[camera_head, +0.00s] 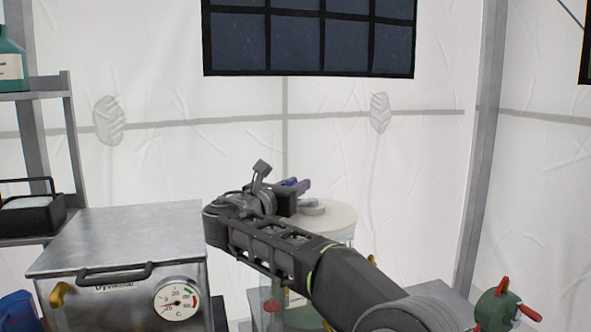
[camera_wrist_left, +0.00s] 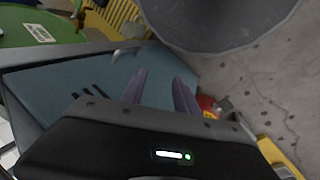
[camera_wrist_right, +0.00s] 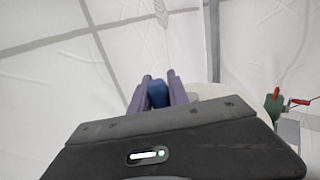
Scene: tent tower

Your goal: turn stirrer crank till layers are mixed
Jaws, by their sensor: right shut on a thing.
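A round cream lid (camera_head: 335,222) with a grey hub (camera_head: 312,206) tops the stirrer vessel. My right arm covers most of the vessel, so I cannot tell how its layers look. My right gripper (camera_head: 297,187) is above the lid's left side. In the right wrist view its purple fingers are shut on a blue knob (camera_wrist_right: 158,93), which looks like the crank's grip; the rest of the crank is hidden. The lid's edge (camera_wrist_right: 210,92) shows behind the fingers there. My left gripper (camera_wrist_left: 160,92) is in the left wrist view only, with its fingers apart and nothing between them.
A metal box with a handle (camera_head: 92,272) and a dial (camera_head: 177,300) stands at left. A shelf (camera_head: 45,94) holds a teal bottle (camera_head: 10,60). A green device with red handles (camera_head: 494,312) is at lower right. A blue panel (camera_wrist_left: 85,85) lies below my left gripper.

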